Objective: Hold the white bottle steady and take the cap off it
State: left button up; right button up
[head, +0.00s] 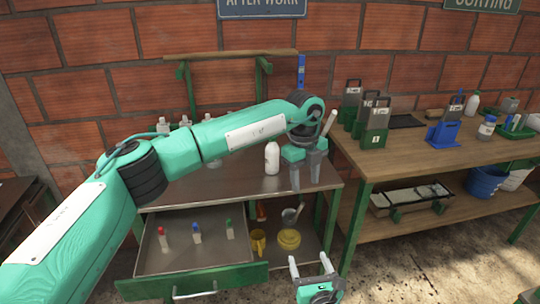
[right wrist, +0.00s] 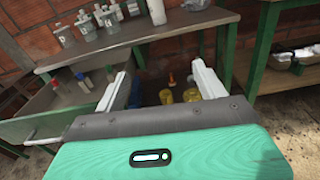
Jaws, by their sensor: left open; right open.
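The white bottle (head: 272,160) stands upright on the metal bench top, near its right part. Its top is also white, and I cannot make out the cap separately. A white shape that looks like this bottle (right wrist: 157,11) is cut off by the top edge in the right wrist view. My left gripper (head: 306,186) points down just right of the bottle, with open, empty fingers, apart from it. My right gripper (head: 309,264) is open and empty, low in front of the bench; its fingers also show in the right wrist view (right wrist: 160,78).
An open drawer (head: 155,264) holds small bottles with red, blue and green caps. Several bottles stand at the back of the bench, partly behind my left arm. Yellow containers (head: 289,239) sit on the lower shelf. A wooden table (head: 400,160) with bins stands at the right.

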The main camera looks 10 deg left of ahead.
aim_at(272, 150)
jog(key=i+j, duration=0.2)
jog(key=i, duration=0.2)
jog(key=i+j, duration=0.2)
jog(key=i, duration=0.2)
jog(key=i+j, duration=0.15)
jog(key=i, duration=0.2)
